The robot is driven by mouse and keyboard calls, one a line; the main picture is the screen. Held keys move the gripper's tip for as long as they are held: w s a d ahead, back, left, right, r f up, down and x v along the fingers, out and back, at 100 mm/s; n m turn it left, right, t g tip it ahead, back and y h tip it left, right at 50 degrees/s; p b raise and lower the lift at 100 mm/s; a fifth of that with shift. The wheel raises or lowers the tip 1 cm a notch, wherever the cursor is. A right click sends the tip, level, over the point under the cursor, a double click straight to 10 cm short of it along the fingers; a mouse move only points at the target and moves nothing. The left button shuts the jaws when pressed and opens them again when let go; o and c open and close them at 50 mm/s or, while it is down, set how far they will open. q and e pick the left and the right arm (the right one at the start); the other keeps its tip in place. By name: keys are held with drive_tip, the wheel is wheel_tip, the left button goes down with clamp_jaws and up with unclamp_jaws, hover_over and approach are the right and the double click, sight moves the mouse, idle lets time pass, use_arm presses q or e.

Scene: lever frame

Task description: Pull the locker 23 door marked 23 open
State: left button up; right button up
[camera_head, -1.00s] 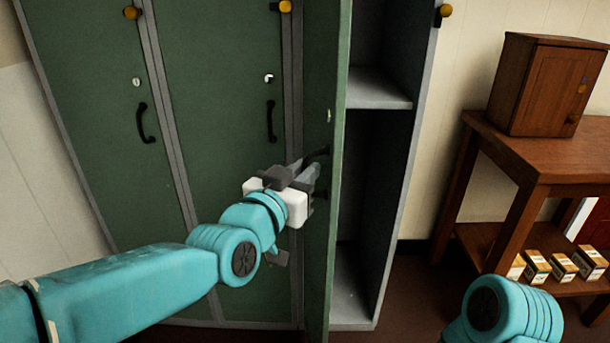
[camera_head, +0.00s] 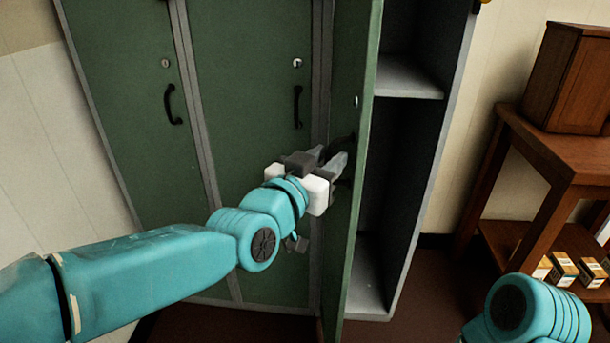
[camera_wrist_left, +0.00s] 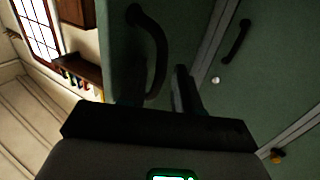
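A green locker door (camera_head: 350,225) stands swung out, seen nearly edge-on in the head view; its number is not readable. It also fills the upper middle of the left wrist view (camera_wrist_left: 185,25). Its dark handle (camera_head: 343,143) is on the face toward my left gripper. In the wrist view the curved handle (camera_wrist_left: 158,45) reaches down between the fingers. My left gripper (camera_head: 328,160) is open at the handle, fingers apart; contact cannot be told. My right gripper is out of view; only part of that arm shows at the lower right.
The open locker shows a grey shelf (camera_head: 408,78) and a dark, empty-looking interior. Two shut green doors (camera_head: 245,120) with black handles stand to the left. A wooden table (camera_head: 545,150) with a brown cabinet (camera_head: 570,80) and small boxes (camera_head: 563,268) stands at the right.

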use_arm(q)
drive_tip(key=v, duration=1.5)
drive_tip(key=shift+s+a+p, duration=0.2)
drive_tip(key=shift+s+p, duration=0.15)
drive_tip(key=shift+p, duration=0.05)
drive_tip(key=shift+r, duration=0.1)
